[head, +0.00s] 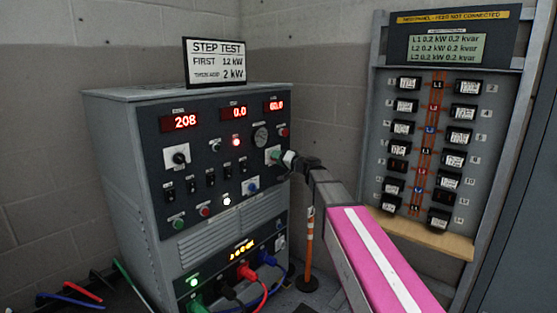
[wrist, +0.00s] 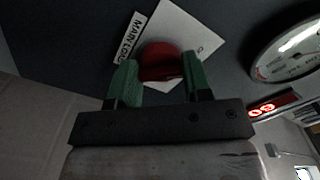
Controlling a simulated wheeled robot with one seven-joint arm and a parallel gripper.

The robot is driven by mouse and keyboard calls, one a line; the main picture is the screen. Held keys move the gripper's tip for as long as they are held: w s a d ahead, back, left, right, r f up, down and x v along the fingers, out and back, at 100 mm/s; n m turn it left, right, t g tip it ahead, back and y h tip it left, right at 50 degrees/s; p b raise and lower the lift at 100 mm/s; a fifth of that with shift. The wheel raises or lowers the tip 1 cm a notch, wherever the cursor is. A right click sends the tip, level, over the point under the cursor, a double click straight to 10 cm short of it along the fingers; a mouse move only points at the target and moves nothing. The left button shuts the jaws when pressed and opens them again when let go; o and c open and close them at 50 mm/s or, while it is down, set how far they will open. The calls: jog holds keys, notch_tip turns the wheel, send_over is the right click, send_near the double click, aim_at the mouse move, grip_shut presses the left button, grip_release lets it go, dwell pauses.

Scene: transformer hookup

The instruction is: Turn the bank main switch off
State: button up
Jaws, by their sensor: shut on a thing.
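The bank main switch appears to be the red rotary knob (wrist: 160,60) on a white square plate (wrist: 190,30) in the wrist view. A label (wrist: 130,38) beside it reads "MAIN LOA", with the rest hidden. The plate looks tilted in this view; a small legend on it is only partly readable. My gripper (wrist: 160,76) has its two green fingers on either side of the knob, shut on it. In the head view my gripper (head: 283,157) reaches the right side of the grey cabinet's front (head: 155,110) and hides most of the knob.
Coloured cables (head: 262,290) plug in below. A breaker panel (head: 380,130) stands at right, and an orange-white post (head: 309,245) stands between.

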jog(key=shift+n, duration=0.4)
jog(key=o, duration=0.9)
jog(key=v, duration=1)
jog(key=shift+s+d, duration=0.3)
jog(key=shift+f, duration=0.1)
